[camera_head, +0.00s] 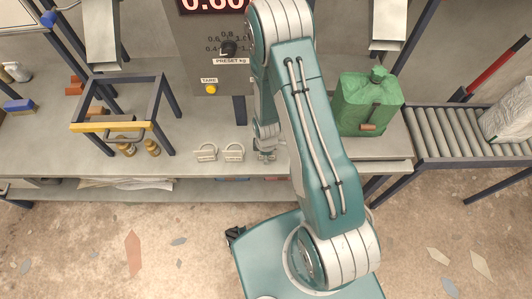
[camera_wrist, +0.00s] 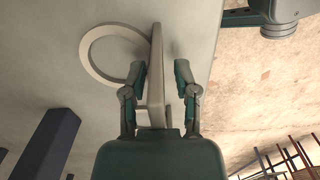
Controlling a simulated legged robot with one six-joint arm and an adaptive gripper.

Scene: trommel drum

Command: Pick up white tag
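Two white tags, one at left (camera_head: 206,152) and one beside it (camera_head: 234,152), lie near the front edge of the bench in the head view. My gripper (camera_head: 264,153) is low over the bench just right of them, partly hidden by my arm. In the wrist view my gripper (camera_wrist: 160,78) has its two fingers apart, one on each side of an upright, pale, narrow piece (camera_wrist: 155,75). Small gaps seem to show between the fingers and this piece. A pale ring (camera_wrist: 87,58) lies left of it; I cannot tell whether they are joined.
A green canister (camera_head: 366,105) stands right of my arm. A dark frame with a yellow bar (camera_head: 112,127) stands at left, by small brass weights (camera_head: 152,147). A scale panel (camera_head: 212,50) is behind. A roller conveyor (camera_head: 455,130) adjoins at right. The bench front (camera_head: 185,165) is fairly clear.

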